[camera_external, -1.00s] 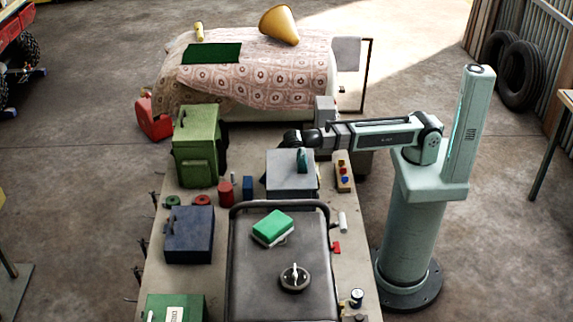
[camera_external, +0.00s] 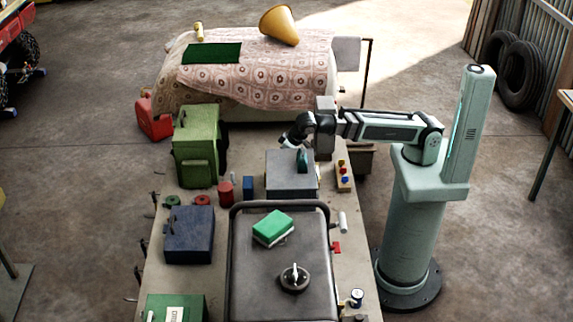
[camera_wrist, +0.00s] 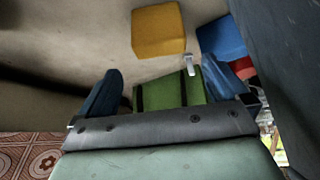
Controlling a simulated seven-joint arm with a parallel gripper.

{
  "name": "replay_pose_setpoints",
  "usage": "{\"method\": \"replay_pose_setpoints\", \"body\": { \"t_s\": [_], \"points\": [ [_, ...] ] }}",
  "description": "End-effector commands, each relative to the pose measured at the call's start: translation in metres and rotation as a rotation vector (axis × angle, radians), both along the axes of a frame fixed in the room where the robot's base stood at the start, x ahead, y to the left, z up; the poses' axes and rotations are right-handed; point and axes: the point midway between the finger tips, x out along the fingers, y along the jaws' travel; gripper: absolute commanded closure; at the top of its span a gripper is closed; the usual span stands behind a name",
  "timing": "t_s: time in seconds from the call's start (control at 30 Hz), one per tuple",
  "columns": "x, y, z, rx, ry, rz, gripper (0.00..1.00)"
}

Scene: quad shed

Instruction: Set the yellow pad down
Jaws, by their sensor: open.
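The yellow pad (camera_wrist: 158,31) lies flat on the tan bench top in the wrist view, beyond my fingertips and apart from them. I cannot make it out in the outside view; the grey-blue box may hide it. My gripper (camera_wrist: 163,88) is open, with one blue finger on each side and no pad between them. In the outside view my gripper (camera_external: 288,141) is angled down at the far edge of the grey-blue box (camera_external: 290,180).
A blue block (camera_wrist: 222,38) sits right of the pad, and a dark wall fills the wrist view's right side. A green cabinet (camera_external: 195,150), red can (camera_external: 225,191) and small tray of coloured pieces (camera_external: 343,178) stand nearby. A green-topped sponge (camera_external: 272,229) lies on the dark lid.

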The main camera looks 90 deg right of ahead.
Motion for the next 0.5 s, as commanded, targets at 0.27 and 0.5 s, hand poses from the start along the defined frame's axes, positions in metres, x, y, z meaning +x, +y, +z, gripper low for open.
{"method": "replay_pose_setpoints", "body": {
  "t_s": [0.27,0.5],
  "points": [
    [-0.008,0.003,0.016,0.0,-0.001,0.0,0.0],
    [-0.009,0.004,0.017,0.0,0.0,0.0,0.0]
  ]
}}
